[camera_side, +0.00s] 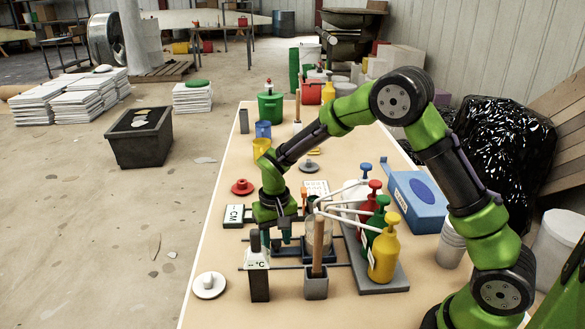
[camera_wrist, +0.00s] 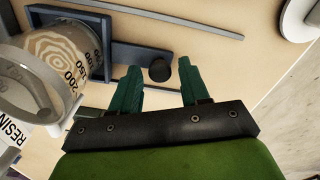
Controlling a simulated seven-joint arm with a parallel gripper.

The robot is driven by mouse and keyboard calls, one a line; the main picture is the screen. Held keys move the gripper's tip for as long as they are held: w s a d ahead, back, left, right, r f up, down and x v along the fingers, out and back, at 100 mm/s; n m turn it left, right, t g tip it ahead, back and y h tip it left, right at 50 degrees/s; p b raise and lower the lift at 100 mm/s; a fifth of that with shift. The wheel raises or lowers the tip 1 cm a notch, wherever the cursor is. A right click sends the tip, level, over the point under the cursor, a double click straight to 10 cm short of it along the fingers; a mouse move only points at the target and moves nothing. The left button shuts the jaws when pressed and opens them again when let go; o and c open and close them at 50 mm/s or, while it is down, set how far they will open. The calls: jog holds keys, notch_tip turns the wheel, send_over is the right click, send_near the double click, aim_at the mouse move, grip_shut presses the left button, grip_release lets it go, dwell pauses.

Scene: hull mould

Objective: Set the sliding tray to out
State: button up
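The sliding tray is dark blue and lies between two dark rails on the bench; its frame shows in the wrist view (camera_wrist: 106,62) and partly in the side view (camera_side: 323,256). A clear measuring cup (camera_wrist: 62,62) with a wood-grained bottom or content stands in it. A flat arm runs from the tray to a round black knob (camera_wrist: 160,71). My gripper (camera_wrist: 158,68) is open, with one teal finger on each side of the knob and visible gaps between. In the side view my gripper (camera_side: 276,238) points down left of the cup; the knob is hidden there.
A rail (camera_wrist: 160,17) runs along the tray. A thermometer block (camera_side: 258,278) and a grey holder with a wooden stick (camera_side: 316,286) stand close in front. Pump bottles (camera_side: 383,250) stand at right. A white lidded disc (camera_side: 209,285) lies at front left.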

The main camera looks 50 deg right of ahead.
grip_shut()
jog(key=w+a, duration=0.9)
jog(key=shift+w+a, duration=0.1)
jog(key=shift+w, duration=0.1)
jog(key=shift+w+a+r, duration=0.1)
jog(key=shift+w+a, duration=0.35)
jog(key=shift+a, duration=0.15)
jog(key=shift+o, duration=1.1)
grip_release()
notch_tip(320, 180, up, 17)
